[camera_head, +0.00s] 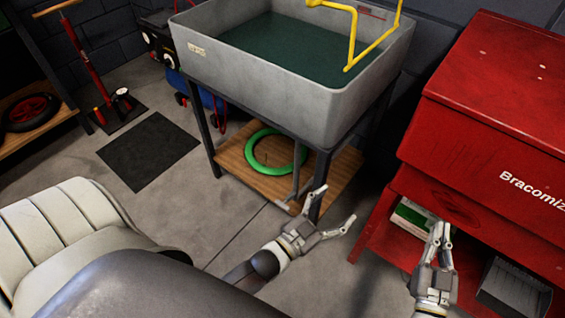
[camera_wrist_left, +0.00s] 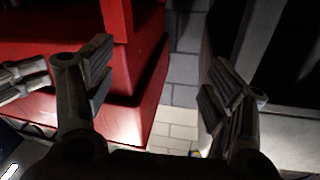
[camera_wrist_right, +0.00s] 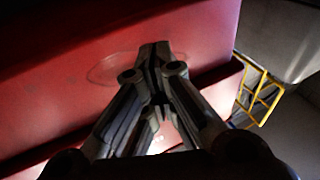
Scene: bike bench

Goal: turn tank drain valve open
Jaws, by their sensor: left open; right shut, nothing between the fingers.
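The grey tank (camera_head: 270,85) holds dark green water and stands on a dark metal frame. A thin grey pipe (camera_head: 295,178) comes down below its underside. I cannot make out the drain valve for certain in any view. My left gripper (camera_head: 335,207) is open and empty, in front of the tank stand's near right leg. In the left wrist view its open fingers (camera_wrist_left: 158,80) have nothing between them. My right gripper (camera_head: 442,232) is shut and empty in front of the red cabinet. Its closed fingers (camera_wrist_right: 157,52) point at the red surface in the right wrist view.
A red cabinet (camera_head: 480,110) stands to the right of the tank. A green ring (camera_head: 252,160) lies on the wooden shelf (camera_head: 232,160) under the tank. A yellow bar frame (camera_head: 353,40) rises from the tank. A black mat (camera_head: 148,150) lies on open floor at left.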

